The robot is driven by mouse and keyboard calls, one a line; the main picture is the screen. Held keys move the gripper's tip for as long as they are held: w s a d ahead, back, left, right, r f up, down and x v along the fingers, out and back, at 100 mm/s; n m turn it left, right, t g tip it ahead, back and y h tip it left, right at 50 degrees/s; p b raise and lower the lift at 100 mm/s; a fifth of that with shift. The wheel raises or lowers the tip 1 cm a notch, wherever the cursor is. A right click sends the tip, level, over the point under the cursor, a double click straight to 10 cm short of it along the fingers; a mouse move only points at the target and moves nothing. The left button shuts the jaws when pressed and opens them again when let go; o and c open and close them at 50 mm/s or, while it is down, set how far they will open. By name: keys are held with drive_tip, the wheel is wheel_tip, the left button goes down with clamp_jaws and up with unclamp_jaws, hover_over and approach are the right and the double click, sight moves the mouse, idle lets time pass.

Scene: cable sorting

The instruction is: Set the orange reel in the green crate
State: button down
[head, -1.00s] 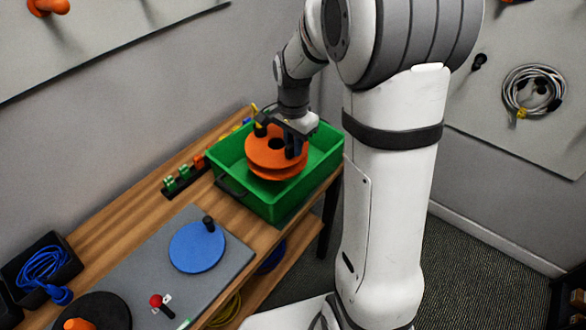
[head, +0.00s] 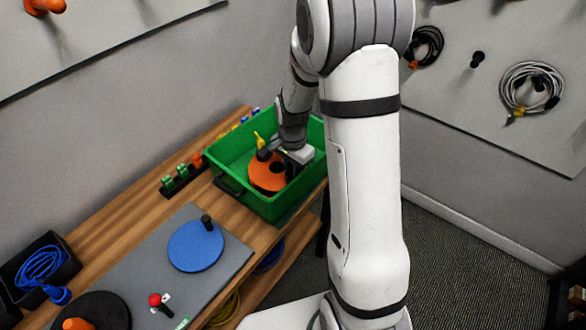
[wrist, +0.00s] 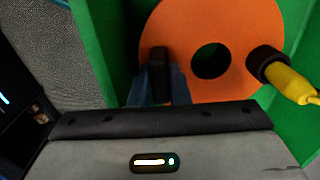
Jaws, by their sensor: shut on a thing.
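The orange reel (head: 265,174) is down inside the green crate (head: 262,207), with its round face up and the crate walls around it. In the wrist view the reel (wrist: 225,30) shows its dark centre hole, with green crate surface (wrist: 100,50) on both sides. My gripper (head: 278,166) reaches down into the crate and is shut on the reel. One finger shows against the reel's face in the wrist view. Whether the reel touches the crate floor is hidden. A yellow plug with a black collar (wrist: 290,80) shows beside the reel.
The crate stands at the far end of a wooden bench (head: 115,215). A grey board with a blue disc (head: 195,246) lies nearer. A row of small coloured clips (head: 182,175) is left of the crate. Coiled cables (head: 532,88) hang on the right wall.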

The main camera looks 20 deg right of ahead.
drive_tip(key=shift+f, duration=0.2)
drive_tip(key=c, duration=1.6)
unclamp_jaws()
drive_tip(key=shift+c, duration=0.2)
drive_tip(key=shift+r, duration=0.1)
wheel_tip(320, 180, up, 12)
drive_tip(key=s+a+r+n+t, duration=0.1)
drive_tip(key=s+r+n, duration=0.2)
drive_tip(key=s+n, duration=0.3)
drive_tip(key=s+a+r+n+t, duration=0.1)
drive_tip(key=s+r+n, duration=0.3)
drive_tip(key=s, duration=0.9)
drive_tip(key=shift+s+n+t, duration=0.15)
drive_tip(key=shift+n+t, duration=0.15)
drive_tip(key=shift+n, duration=0.6)
